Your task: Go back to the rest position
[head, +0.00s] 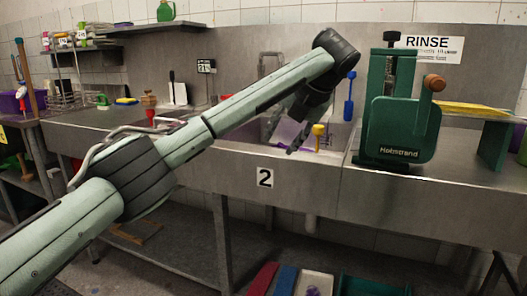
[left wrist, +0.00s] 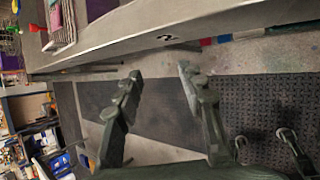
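My left gripper (head: 281,144) hangs fingers-down in front of the sink in the head view, its arm stretched in from the left. In the left wrist view its two dark fingers (left wrist: 160,74) stand well apart with nothing between them. The gripper is open and empty.
A steel sink counter (head: 330,188) marked 2 runs across the middle. A green Holmstrand device (head: 400,130) stands on it at right, by a yellow-topped board (head: 470,109). A yellow-headed tool (head: 318,131) is close to the gripper. Coloured bins (head: 262,279) lie below.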

